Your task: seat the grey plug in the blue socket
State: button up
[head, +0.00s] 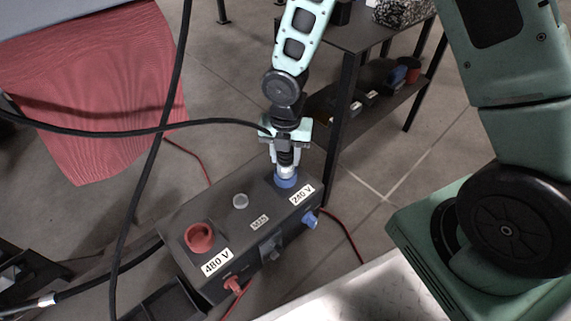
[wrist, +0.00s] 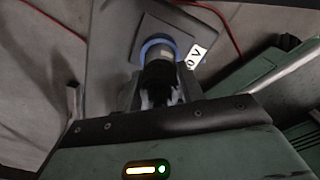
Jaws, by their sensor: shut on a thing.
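The blue socket (head: 287,182) is on the top of a dark box, beside the "240 V" label. My gripper (head: 286,158) is above it, pointing down and shut on the grey plug (head: 285,171). The plug's lower end meets the blue socket ring; how deep it sits is hidden. In the wrist view the plug (wrist: 158,72) stands between the fingers (wrist: 158,95), with the blue ring of the socket (wrist: 150,44) showing around its far end. A black cable (head: 190,124) runs left from near the gripper.
A dark shelf table (head: 345,110) stands close behind on the right. A red cloth (head: 95,95) hangs at left.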

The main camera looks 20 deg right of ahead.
jog(key=shift+f+b, duration=0.3)
jog(key=shift+f, duration=0.65)
jog(key=shift+f, duration=0.15)
jog(key=o, duration=1.1)
jog(key=shift+c, duration=0.2)
